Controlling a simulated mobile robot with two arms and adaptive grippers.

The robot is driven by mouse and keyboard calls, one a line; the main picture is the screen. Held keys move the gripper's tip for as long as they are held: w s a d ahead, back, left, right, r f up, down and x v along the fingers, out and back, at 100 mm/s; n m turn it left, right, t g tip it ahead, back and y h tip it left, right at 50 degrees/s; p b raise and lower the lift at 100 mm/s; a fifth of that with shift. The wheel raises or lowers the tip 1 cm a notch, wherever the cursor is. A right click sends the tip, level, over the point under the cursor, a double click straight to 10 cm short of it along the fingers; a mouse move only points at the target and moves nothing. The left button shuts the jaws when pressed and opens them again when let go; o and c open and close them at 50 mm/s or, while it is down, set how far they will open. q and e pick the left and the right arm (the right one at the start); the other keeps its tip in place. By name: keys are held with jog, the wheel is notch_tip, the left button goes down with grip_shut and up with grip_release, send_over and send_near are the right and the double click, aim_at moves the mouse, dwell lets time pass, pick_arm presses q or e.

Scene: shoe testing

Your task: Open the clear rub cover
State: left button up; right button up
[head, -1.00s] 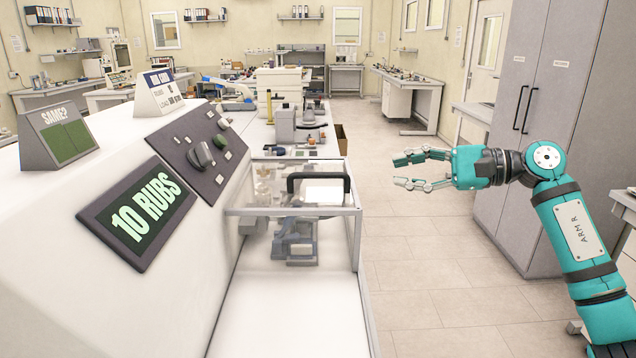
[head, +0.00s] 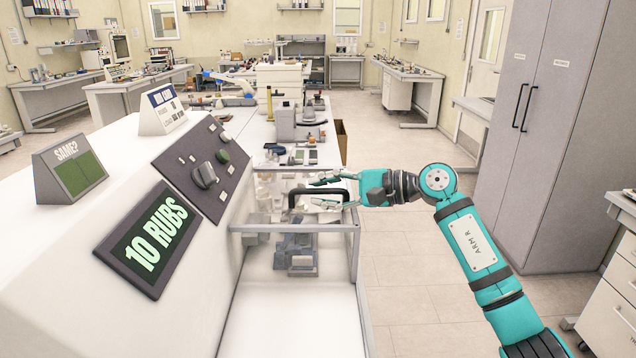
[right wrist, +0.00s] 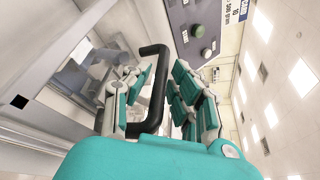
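The clear rub cover (head: 298,228) is a transparent box with a pale frame, closed over grey parts on the white machine. Its black bar handle (head: 293,198) is at the top and partly hidden by my right gripper. My right gripper (head: 320,191) reaches in from the right, with its fingers open around handle height. In the right wrist view, the black handle (right wrist: 156,88) stands between the spread fingers of the right gripper (right wrist: 160,85), with a gap on the right side. Whether the left fingers touch it is unclear. My left gripper is in neither view.
The machine's display (head: 152,238) reads "10 RUBS", and a control panel (head: 208,165) with knobs slopes just left of the cover. A bench with instruments (head: 298,120) stands behind. Open floor (head: 420,270) lies right, before a grey cabinet (head: 540,120).

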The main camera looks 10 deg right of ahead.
jog(key=shift+w+a+f, duration=0.1)
jog(key=shift+w+a, duration=0.2)
jog(key=shift+a, duration=0.25)
grip_shut()
